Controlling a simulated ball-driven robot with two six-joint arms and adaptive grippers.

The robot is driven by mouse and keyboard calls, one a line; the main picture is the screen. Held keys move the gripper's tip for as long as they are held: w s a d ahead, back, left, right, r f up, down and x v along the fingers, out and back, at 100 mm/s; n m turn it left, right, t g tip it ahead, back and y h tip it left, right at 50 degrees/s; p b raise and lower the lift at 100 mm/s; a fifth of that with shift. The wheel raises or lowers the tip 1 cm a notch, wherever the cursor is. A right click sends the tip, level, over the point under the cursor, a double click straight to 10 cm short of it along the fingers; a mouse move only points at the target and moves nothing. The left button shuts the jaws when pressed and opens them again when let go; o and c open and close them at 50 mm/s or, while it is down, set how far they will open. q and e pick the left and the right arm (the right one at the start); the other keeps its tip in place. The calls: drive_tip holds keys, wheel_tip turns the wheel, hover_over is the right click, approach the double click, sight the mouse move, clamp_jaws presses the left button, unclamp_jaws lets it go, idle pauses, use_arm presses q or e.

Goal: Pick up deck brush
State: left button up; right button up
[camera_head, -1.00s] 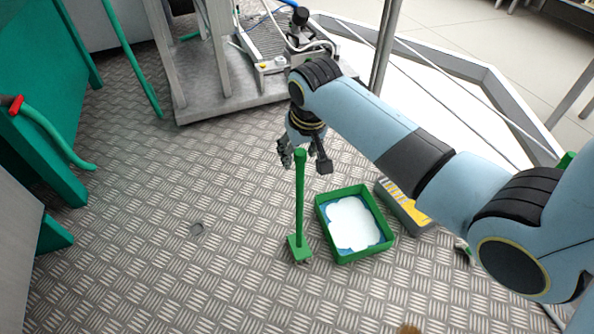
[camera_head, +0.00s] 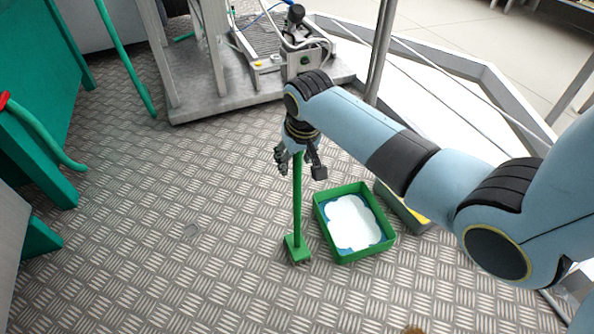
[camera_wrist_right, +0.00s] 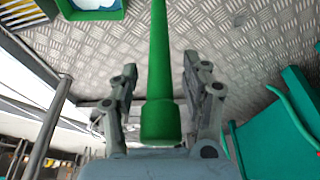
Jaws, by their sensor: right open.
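The deck brush (camera_head: 297,205) is green and stands upright on the floor, its block-shaped head at the bottom and its handle pointing up. My right gripper (camera_head: 299,166) is at the top of the handle, coming from above. In the right wrist view the brush handle (camera_wrist_right: 160,85) lies between the two open fingers of my right gripper (camera_wrist_right: 160,100), with a gap visible on each side. The handle's thicker end is close to the palm. My left gripper is in neither view.
A green tray (camera_head: 388,241) with a white and blue content stands just right of the brush. A grey box (camera_head: 412,217) is behind it. A metal frame with a machine (camera_head: 270,50) stands at the back. Green panels (camera_head: 40,130) are at the left.

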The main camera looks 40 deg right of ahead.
drive_tip(key=shift+c, duration=0.4)
clamp_jaws()
drive_tip(key=shift+r, duration=0.1)
